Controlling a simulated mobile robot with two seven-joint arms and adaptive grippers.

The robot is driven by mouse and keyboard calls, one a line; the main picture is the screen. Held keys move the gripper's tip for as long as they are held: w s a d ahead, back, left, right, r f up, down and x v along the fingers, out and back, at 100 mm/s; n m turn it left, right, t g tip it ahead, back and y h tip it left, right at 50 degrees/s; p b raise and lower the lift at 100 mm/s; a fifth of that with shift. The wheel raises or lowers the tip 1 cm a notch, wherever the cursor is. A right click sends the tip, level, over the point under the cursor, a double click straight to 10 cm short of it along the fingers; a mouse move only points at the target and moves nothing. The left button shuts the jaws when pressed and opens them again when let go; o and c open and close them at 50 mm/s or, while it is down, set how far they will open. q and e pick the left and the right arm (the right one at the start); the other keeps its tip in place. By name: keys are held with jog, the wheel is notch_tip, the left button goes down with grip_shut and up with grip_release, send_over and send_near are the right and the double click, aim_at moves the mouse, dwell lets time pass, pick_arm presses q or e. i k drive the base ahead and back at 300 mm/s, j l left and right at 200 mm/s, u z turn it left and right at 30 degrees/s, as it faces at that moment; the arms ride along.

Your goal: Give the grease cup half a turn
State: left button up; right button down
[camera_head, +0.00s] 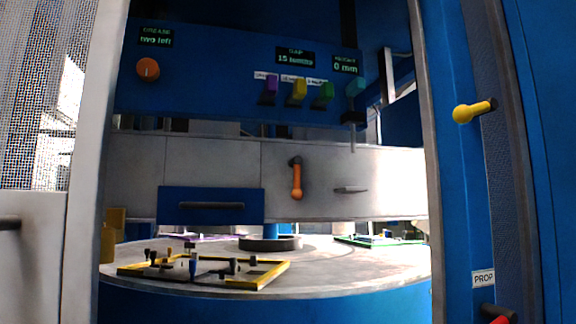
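A round orange knob (148,69), which appears to be the grease cup, sits at the upper left of the blue panel (200,95). A pale line marks its face. Above it a small display (156,37) reads "GREASE two left". Neither of my grippers shows in the head view, and nothing is touching the knob.
Purple, yellow and green levers (299,90) stand right of the knob. Below are an orange handle (297,181), a blue drawer (211,205) and a round table (330,275) bearing a yellow frame (272,274). Pale and blue posts flank the opening; a yellow knob (464,113) juts out right.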

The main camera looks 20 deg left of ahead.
aim_at(148, 70)
jog(key=u, duration=1.3)
